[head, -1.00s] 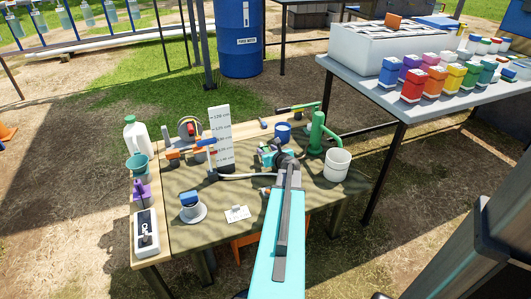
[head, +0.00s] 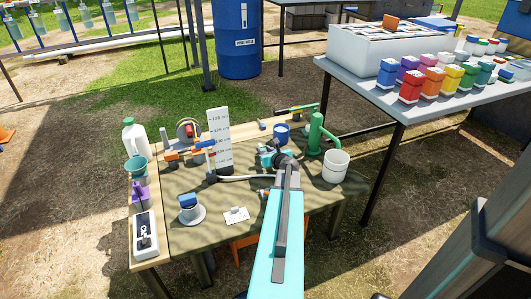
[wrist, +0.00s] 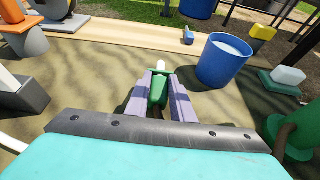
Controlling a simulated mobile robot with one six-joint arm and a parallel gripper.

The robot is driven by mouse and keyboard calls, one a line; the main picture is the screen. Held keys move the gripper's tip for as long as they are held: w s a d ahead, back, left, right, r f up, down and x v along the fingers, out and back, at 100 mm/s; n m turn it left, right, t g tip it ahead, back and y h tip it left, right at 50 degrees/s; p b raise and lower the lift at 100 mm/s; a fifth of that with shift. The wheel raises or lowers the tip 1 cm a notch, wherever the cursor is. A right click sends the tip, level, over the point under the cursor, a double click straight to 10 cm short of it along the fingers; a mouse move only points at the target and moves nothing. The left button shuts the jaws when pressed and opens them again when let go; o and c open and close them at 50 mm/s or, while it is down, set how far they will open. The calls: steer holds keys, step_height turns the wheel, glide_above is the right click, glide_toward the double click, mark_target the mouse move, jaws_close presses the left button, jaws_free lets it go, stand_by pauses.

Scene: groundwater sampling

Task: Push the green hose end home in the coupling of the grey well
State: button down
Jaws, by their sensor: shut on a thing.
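In the wrist view my gripper (wrist: 160,95) is shut on the green hose end (wrist: 157,92), between its two purple-grey fingers. A short white tip (wrist: 161,66) shows at the far end of the green part, over the table. In the head view my gripper is at the middle of the table, and my wrist hides the hose end. A grey piece with an orange part (wrist: 28,42) stands to the far left in the wrist view, apart from the hose end. I cannot tell whether it is the grey well, and I see no coupling clearly.
A blue cup (wrist: 224,62) stands close on the right of the hose end. A green pump (head: 316,133) and a white bucket (head: 336,166) are right of my arm. A white scale board (head: 220,140) stands left. A pale hose (head: 245,178) crosses the cloth.

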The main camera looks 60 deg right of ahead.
step_height(320, 180, up, 10)
steer(key=p, duration=0.4)
steer(key=shift+f, duration=0.25)
steer(key=shift+w+r, duration=0.1)
stand_by(0.5)
